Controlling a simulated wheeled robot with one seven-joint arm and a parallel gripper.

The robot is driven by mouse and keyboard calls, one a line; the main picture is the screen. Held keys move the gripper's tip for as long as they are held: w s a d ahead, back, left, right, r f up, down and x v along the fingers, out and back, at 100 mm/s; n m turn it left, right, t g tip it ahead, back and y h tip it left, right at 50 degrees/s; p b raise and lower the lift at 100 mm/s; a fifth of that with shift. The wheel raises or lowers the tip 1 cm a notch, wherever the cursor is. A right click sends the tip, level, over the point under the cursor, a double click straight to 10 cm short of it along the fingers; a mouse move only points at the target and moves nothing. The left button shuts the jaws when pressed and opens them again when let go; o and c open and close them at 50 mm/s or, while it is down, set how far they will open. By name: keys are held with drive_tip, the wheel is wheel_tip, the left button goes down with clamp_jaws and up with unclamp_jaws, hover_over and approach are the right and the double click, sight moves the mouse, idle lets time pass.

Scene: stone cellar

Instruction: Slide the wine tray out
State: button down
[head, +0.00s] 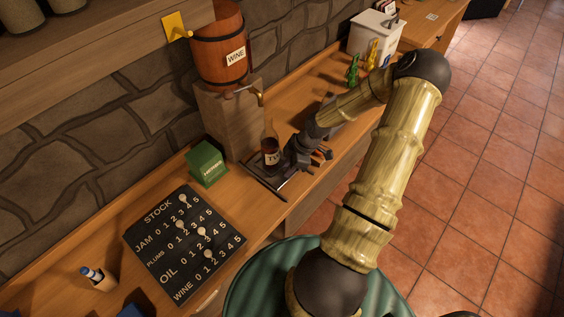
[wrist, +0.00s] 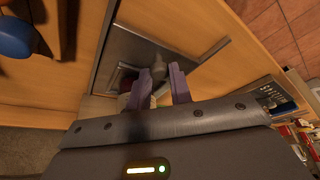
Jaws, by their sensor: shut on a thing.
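The wine tray (head: 265,188) is a flat dark tray on the wooden counter, below the tap of the wine barrel. A dark bottle (head: 270,153) with a pale label stands upright on it. In the wrist view the grey tray (wrist: 137,45) lies beyond the fingers, with a pale strip along one edge. My gripper (head: 291,172) is low beside the bottle at the tray's front side. The exact contact is hidden.
A green box (head: 206,164) and a black stock board (head: 183,245) are to the left. Green and yellow items (head: 353,70) and a white container (head: 375,32) stand farther right along the counter.

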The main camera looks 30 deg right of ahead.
drive_tip(key=s, duration=0.2)
drive_tip(key=s+d+p, duration=0.1)
drive_tip(key=s, duration=0.1)
drive_tip(key=s+d, duration=0.1)
drive_tip(key=s, duration=0.1)
drive_tip(key=shift+s+d, duration=0.2)
drive_tip(key=shift+s, duration=0.05)
drive_tip(key=c, duration=1.3)
unclamp_jaws()
drive_tip(key=p+v, duration=0.1)
drive_tip(key=v, duration=1.6)
drive_tip(key=shift+s+d+r+p, duration=0.1)
drive_tip(key=shift+r+p, duration=0.1)
drive_tip(key=shift+p, duration=0.2)
